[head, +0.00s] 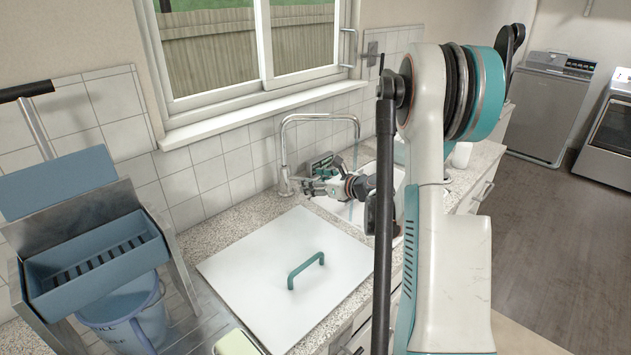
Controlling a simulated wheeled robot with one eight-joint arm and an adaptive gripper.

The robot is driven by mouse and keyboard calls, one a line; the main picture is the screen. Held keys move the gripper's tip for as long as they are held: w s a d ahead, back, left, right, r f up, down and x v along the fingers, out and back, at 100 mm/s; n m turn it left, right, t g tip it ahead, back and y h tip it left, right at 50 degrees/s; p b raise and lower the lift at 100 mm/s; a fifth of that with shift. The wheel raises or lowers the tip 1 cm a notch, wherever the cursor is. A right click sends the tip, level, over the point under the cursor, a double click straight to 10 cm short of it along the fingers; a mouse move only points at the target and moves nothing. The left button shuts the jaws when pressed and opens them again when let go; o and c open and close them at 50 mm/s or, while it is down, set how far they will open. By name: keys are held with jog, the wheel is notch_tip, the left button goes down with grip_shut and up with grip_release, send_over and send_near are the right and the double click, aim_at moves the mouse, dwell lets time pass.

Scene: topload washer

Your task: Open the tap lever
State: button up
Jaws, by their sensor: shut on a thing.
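The silver tap (284,150) stands at the back of the counter below the window, with its spout arched to the right over the sink. My gripper (306,186) is just right of the tap's post, low near its base. Its fingers are closed at the spot of the tap lever, which they mostly hide. A thin pale streak shows under the spout end; I cannot tell for sure whether it is running water. The white sink (338,207) is partly hidden behind my arm.
A white board with a green handle (307,268) covers the counter in front of the tap. A blue bucket (128,318) and a blue wringer tray (95,265) stand at left. A washer (545,112) and open floor are at right.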

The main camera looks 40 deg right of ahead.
jog(key=o, duration=1.6)
jog(key=v, duration=1.2)
jog(key=shift+f, duration=0.1)
